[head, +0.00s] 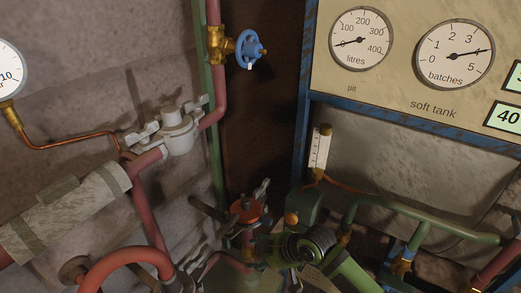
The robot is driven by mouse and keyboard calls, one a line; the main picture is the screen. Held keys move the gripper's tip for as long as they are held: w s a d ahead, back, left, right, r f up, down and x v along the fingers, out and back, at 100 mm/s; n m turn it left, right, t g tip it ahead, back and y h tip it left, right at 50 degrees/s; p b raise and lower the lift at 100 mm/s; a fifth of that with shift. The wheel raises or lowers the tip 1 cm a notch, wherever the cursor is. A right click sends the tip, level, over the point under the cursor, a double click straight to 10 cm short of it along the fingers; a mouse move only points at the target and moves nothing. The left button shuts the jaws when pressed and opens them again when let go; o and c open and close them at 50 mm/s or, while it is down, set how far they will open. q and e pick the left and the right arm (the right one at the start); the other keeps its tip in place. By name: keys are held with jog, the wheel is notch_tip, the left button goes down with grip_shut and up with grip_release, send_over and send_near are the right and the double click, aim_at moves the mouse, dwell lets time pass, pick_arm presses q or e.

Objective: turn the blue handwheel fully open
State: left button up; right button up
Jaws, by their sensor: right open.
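The blue handwheel (249,50) is at the upper middle, on a brass valve (219,45) set in the upright red pipe. A small white mark shows at the wheel's lower edge. My right gripper (279,247) is low in the view, well below the wheel and apart from it. It is open, and its fingers are hard to make out against the dark fittings. Nothing touches the handwheel. My left gripper is not in view.
A red-capped fitting (246,209) and a green pipe (424,219) crowd the lower middle and right. A grey clamp (178,128) is left of the wheel. The gauge panel (400,82) with its blue frame is right of it. The space just below the wheel looks clear.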

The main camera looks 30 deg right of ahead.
notch_tip(320, 180, up, 7)
jog(key=w+n+y, duration=0.1)
jog(key=w+n, duration=0.1)
jog(key=n+t+y, duration=0.4)
jog(key=t, duration=0.4)
send_near(259, 50)
jog(key=w+a+f, duration=0.1)
jog(key=w, duration=0.1)
jog(key=p+x, duration=0.2)
jog(key=x, duration=0.1)
jog(key=r+p+x, duration=0.1)
jog(key=p+x, duration=0.1)
jog(key=x, duration=0.1)
jog(key=shift+w+a+r, duration=0.1)
jog(key=shift+w+a, duration=0.05)
jog(key=shift+w, duration=0.05)
jog(key=shift+w+a+n+p, duration=0.25)
jog(key=shift+w+n+p, duration=0.05)
jog(key=shift+w, duration=0.05)
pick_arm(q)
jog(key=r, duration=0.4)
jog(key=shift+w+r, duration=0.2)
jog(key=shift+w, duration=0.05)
